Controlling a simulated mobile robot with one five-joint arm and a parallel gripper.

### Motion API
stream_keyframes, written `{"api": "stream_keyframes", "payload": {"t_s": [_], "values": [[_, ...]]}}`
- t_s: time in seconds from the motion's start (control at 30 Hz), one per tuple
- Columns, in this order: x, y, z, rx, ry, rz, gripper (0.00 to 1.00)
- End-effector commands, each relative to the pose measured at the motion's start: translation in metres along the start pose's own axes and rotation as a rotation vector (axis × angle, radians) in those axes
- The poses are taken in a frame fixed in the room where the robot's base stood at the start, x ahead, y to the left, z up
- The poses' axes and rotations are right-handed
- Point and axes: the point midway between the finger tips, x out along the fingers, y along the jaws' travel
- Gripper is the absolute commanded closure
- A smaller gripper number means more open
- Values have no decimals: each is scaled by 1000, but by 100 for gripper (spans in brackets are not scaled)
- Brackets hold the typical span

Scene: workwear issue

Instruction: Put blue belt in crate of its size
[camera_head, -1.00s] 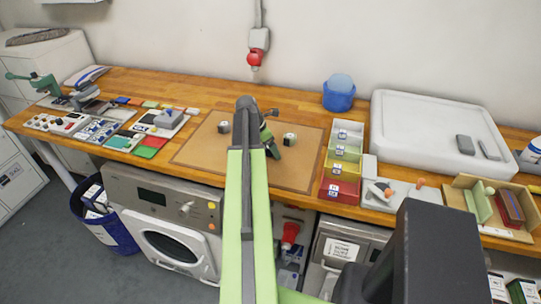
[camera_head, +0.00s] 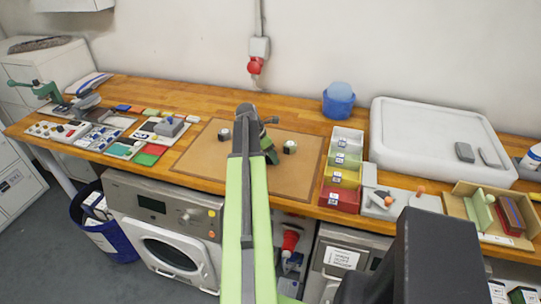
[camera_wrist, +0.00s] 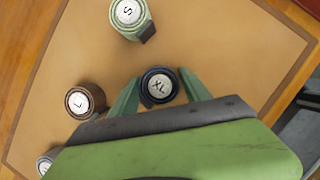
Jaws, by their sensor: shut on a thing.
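The blue belt (camera_wrist: 159,86) is a dark blue roll with a white disc marked XL, in the wrist view. My gripper (camera_wrist: 160,76) is shut on it, with one green finger on each side. In the head view my gripper (camera_head: 270,152) is over the brown mat (camera_head: 210,160), and my arm hides the blue belt. A row of small crates stands right of the mat: white (camera_head: 347,136), green (camera_head: 346,158), yellow (camera_head: 344,178) and red (camera_head: 338,199). Each has a small label, too small to read here.
In the wrist view a green roll marked S (camera_wrist: 128,14) and a brown roll marked L (camera_wrist: 84,101) stand near the blue one. Another roll (camera_wrist: 45,163) is partly hidden. A blue tub (camera_head: 339,100) and a large white tray (camera_head: 430,135) are beyond the crates.

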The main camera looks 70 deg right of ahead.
Motion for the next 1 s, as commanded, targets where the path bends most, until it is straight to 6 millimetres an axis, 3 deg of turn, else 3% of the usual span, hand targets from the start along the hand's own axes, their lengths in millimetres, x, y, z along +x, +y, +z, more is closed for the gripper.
{"api": "stream_keyframes", "payload": {"t_s": [0.33,0.7,1.0], "values": [[-46,0,19,0,0,0,97],[-84,-87,48,2,0,-1,97],[-94,-115,59,1,-1,0,98]]}}
